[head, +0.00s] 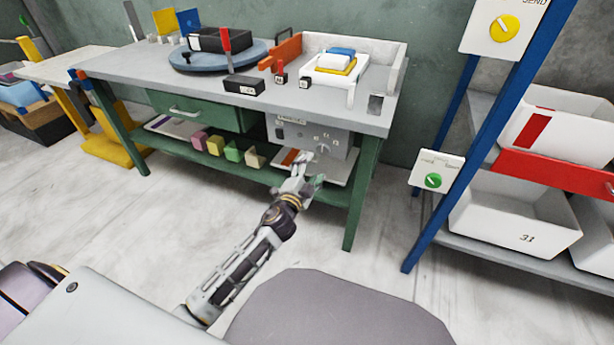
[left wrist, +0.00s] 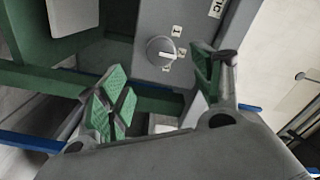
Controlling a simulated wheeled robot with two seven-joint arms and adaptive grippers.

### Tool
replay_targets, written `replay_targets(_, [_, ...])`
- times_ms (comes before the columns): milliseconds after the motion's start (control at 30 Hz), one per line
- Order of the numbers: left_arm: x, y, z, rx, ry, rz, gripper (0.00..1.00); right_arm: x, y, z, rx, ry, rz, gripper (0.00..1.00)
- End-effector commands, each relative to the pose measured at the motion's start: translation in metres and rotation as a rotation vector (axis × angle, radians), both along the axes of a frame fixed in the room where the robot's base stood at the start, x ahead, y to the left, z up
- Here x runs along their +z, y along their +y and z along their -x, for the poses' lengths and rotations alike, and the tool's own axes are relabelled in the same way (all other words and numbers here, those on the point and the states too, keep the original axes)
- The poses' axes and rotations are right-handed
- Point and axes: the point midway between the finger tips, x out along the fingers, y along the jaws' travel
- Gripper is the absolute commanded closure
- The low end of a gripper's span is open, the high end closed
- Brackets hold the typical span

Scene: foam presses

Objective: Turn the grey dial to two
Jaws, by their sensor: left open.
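The grey dial (head: 323,146) is on the front of a grey control box (head: 292,134) under the bench top. In the left wrist view the dial (left wrist: 160,49) is a round knob with a pale bar across it, and small white labels sit beside it. I cannot read for certain which number it points to. My left gripper (head: 307,173) is open, just below and in front of the box. In the left wrist view its green-padded fingers (left wrist: 163,78) are spread apart, with the dial beyond them and clear of both. My right gripper is not in view.
The bench top (head: 360,118) overhangs the box. A lower green shelf (head: 180,146) holds several coloured blocks. A green drawer (head: 195,112) is left of the box. A rack at right has a green dial (head: 433,180) and a yellow dial (head: 504,28). The floor in front is clear.

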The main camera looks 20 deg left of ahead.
Motion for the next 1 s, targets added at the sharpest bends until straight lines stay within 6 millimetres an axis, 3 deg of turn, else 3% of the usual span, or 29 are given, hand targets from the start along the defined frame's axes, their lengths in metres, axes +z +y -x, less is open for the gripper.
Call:
replay_targets(400, [0.0, 0.001, 0.026, 0.0, 0.0, 0.001, 0.34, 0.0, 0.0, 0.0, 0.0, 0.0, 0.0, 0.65])
replay_targets(1000, [0.0, 0.001, 0.028, 0.0, 0.0, 0.001, 0.34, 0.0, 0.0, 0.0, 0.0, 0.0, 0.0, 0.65])
